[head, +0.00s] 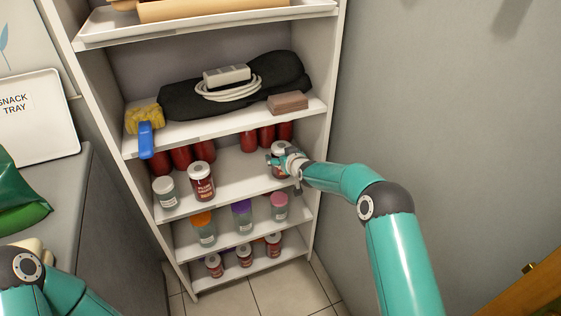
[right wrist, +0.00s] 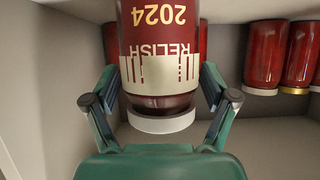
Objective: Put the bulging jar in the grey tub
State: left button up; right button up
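A dark red jar (right wrist: 158,25) with a white lid and a cream label reading "RELISH 2024" fills the middle of the right wrist view, appearing upside down there. In the head view this jar (head: 279,168) is on the middle shelf's right side, partly hidden by my right gripper (head: 285,160). The fingers of that gripper (right wrist: 159,90) flank the jar closely; whether they press on it is unclear. A bulge on this jar is not clear. Another labelled red jar (head: 202,184) stands farther left on the shelf. My left gripper and the grey tub are not visible.
A white-lidded jar (head: 164,192) stands at the shelf's left. Several red jars (right wrist: 265,55) stand behind. The shelf above holds a brush (head: 145,128), a dark cloth with cable (head: 235,90) and a brown block (head: 289,103). A snack tray (head: 40,130) stands at left.

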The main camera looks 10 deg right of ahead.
jog(key=c, duration=0.5)
jog(key=shift+r, duration=0.2)
jog(key=shift+c, duration=0.7)
jog(key=shift+r+p, duration=0.5)
jog(key=shift+r, duration=0.7)
jog(key=shift+s+d, duration=0.15)
jog(key=shift+s, duration=0.45)
jog(key=shift+s+d, duration=0.15)
jog(key=shift+s, duration=0.45)
jog(key=s+d+b, duration=0.2)
jog(key=s+b, duration=0.1)
jog(key=s, duration=1)
jog(key=shift+s, duration=0.15)
jog(key=shift+r, duration=0.15)
